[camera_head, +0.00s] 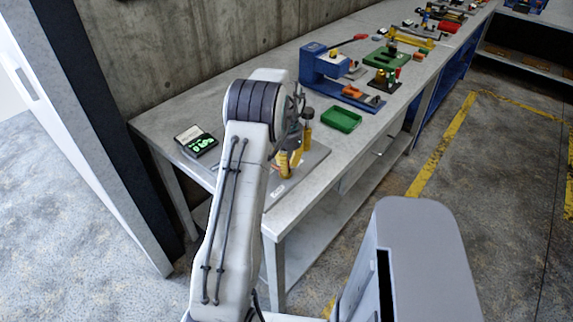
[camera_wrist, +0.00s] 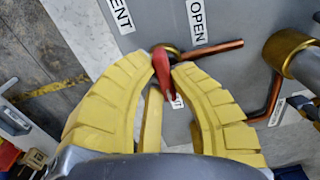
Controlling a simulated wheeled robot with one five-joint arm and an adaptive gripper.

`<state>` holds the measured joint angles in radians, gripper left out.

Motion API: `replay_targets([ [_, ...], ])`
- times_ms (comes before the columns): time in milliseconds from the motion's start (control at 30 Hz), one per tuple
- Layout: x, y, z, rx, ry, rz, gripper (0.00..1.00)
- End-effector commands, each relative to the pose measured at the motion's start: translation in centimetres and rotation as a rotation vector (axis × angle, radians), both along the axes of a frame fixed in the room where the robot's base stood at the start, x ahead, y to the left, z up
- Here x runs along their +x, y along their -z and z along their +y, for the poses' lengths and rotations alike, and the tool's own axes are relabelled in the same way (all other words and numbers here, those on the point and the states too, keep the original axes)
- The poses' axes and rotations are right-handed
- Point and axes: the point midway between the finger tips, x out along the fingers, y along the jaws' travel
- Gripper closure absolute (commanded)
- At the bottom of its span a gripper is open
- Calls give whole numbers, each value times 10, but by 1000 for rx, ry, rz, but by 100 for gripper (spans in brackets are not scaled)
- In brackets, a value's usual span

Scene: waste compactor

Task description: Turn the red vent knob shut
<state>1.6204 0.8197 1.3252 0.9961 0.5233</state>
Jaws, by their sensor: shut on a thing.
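The red vent knob (camera_wrist: 162,72), a narrow red lever on a brass fitting, shows in the wrist view between the tips of my yellow gripper fingers (camera_wrist: 160,68). My gripper is shut on it. The knob sits on a grey plate (camera_wrist: 235,73) with a label reading "OPEN" (camera_wrist: 196,20) above it and a partly cut-off label ending in "ENT" (camera_wrist: 121,15) to the upper left. A third label below the knob is partly covered. In the head view my arm hides the knob, and my gripper (camera_head: 291,163) shows only in part.
Copper pipes (camera_wrist: 215,49) and a larger brass fitting (camera_wrist: 290,52) stand close on the right in the wrist view. In the head view, a small display box (camera_head: 195,140), a green tray (camera_head: 341,119) and a blue press (camera_head: 325,66) stand on the workbench (camera_head: 240,85).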

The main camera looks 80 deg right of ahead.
Motion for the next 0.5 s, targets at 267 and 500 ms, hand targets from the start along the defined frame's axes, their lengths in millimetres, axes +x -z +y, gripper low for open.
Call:
replay_targets([
  [267, 0, 1, 1, 4, 1, 0, 72],
  [500, 0, 1, 0, 1, 0, 0, 54],
])
